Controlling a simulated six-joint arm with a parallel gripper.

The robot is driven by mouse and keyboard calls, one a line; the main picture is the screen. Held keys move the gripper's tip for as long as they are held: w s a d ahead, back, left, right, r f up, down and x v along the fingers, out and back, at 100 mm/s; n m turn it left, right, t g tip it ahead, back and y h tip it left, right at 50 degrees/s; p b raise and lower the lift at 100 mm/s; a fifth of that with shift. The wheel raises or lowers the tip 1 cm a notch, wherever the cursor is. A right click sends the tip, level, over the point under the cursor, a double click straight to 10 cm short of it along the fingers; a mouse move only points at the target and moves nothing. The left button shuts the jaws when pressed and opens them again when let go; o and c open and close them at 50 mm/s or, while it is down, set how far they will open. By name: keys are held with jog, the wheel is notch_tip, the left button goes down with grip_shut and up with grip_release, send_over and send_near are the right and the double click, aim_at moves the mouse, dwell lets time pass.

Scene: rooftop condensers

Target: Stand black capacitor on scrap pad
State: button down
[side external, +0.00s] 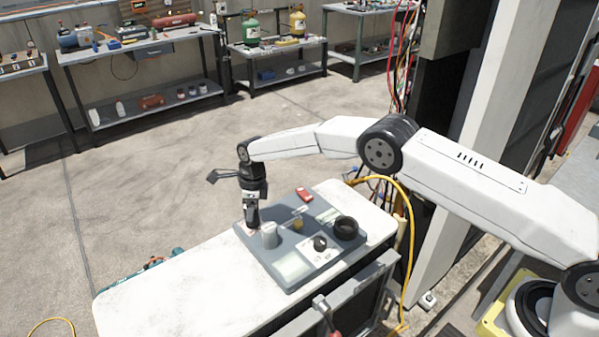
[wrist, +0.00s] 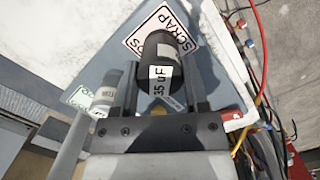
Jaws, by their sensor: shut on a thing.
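My gripper (side external: 252,212) points down over the far left corner of the grey tray (side external: 278,262). In the wrist view my gripper (wrist: 160,82) is shut on the black capacitor (wrist: 158,48), a dark cylinder with a white "35 uF" label between the two fingers. The scrap pad (wrist: 184,36), a white diamond with a red edge and the word SCRAP, lies beneath the capacitor, which hides part of it. I cannot tell whether the capacitor's base touches the pad. In the side view the jaws mostly hide the capacitor.
A silver cylinder (side external: 269,236) stands close beside my gripper; it also shows left of the fingers in the wrist view (wrist: 108,92). A brass piece (side external: 298,224), black knob (side external: 320,243), black ring (side external: 345,228) and red item (side external: 304,194) occupy the tray. The white bench (side external: 180,290) is clear at left.

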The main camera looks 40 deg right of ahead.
jog(key=shift+f, duration=0.15)
jog(key=shift+c, duration=0.5)
grip_release()
notch_tip(320, 180, up, 12)
jog(key=d, duration=0.1)
jog(key=shift+s, duration=0.4)
dwell(0.4)
jog(key=shift+d, duration=0.15)
